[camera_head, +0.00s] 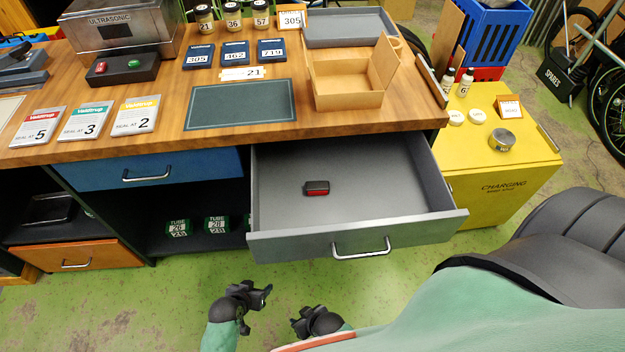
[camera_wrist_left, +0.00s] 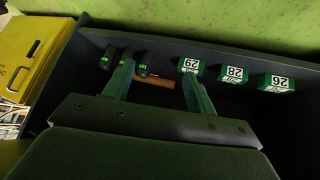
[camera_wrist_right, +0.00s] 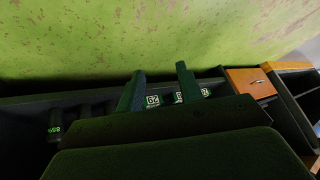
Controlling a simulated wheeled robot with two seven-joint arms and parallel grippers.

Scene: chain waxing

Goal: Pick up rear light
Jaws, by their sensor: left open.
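The rear light (camera_head: 317,188) is a small black block with a red face. It lies on the floor of the open grey drawer (camera_head: 275,245), left of the drawer's middle. My left gripper (camera_head: 262,297) is open and empty, in front of the drawer and below it in the head view. My right gripper (camera_head: 300,322) is lower and further right there, also apart from the drawer. Its fingers stand apart with nothing between them in the right wrist view (camera_wrist_right: 160,85). The left fingers also stand apart in the left wrist view (camera_wrist_left: 158,85). Neither wrist view shows the rear light.
The drawer's handle (camera_head: 361,248) faces my grippers. The wooden bench top (camera_head: 215,150) stands over the drawer's back. Numbered green tube boxes (camera_head: 216,225) sit on the shelf left of the drawer. A yellow charging cabinet (camera_head: 500,190) stands at the right. Green floor lies in front.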

